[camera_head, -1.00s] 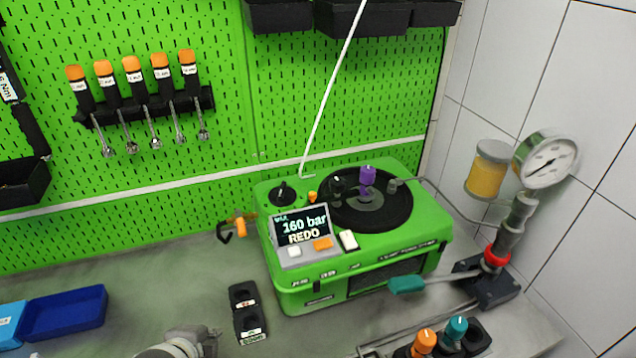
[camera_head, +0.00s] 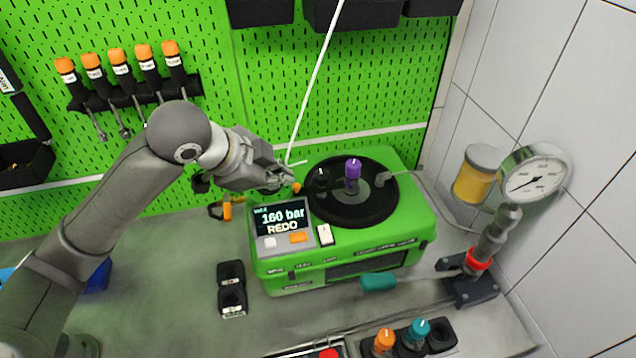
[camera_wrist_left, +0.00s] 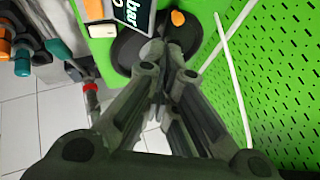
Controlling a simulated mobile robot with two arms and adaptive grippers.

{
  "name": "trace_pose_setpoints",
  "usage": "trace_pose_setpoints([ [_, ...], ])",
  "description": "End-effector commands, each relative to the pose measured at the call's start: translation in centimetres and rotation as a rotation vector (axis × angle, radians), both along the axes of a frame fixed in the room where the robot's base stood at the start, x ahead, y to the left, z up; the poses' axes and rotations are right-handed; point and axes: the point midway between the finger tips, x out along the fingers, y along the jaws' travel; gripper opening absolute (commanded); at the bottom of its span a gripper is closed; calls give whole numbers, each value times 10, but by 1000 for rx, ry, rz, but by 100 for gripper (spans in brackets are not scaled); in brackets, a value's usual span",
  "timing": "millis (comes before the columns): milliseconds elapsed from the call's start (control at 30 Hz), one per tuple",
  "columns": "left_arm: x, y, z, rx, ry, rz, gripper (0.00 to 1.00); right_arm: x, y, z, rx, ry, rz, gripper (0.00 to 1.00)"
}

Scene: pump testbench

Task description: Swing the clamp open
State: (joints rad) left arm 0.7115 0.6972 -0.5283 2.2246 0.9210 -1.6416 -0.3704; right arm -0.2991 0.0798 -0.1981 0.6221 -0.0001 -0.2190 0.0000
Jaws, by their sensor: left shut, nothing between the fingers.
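The green pump bench (camera_head: 340,267) stands on the counter, with a black round plate (camera_head: 350,212) on top. A purple knob (camera_head: 353,168) stands on the plate, with a dark upright piece (camera_head: 321,180) left of it. A small orange tip (camera_head: 297,187) sits at the plate's left edge. I cannot tell for sure which of these parts is the clamp. My left gripper (camera_head: 288,181) is shut and empty, over the bench's back left corner, close beside the orange tip. It hides most of the small black disc there. Contact cannot be told. My right gripper is not in view.
The display (camera_head: 281,221) reads 160 bar REDO. A thin white rod (camera_head: 318,75) rises behind my gripper. A pressure gauge (camera_head: 533,183), a yellow jar (camera_head: 477,178) and a teal-handled lever (camera_head: 378,282) are on the right. A black two-slot holder (camera_head: 231,287) stands in front left.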

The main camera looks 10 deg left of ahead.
Motion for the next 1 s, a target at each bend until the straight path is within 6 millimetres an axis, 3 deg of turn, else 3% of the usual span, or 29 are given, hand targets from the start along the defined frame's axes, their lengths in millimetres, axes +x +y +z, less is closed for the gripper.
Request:
trace_pose_setpoints([
  [367, 4, -2, -6, -1, 2, 0, 0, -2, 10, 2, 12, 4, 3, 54],
  [800, 42, -25, -64, 0, 3, 2, 0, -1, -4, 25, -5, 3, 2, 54],
  [1000, 51, -30, -78, 1, 0, 0, 0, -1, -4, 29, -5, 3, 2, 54],
])
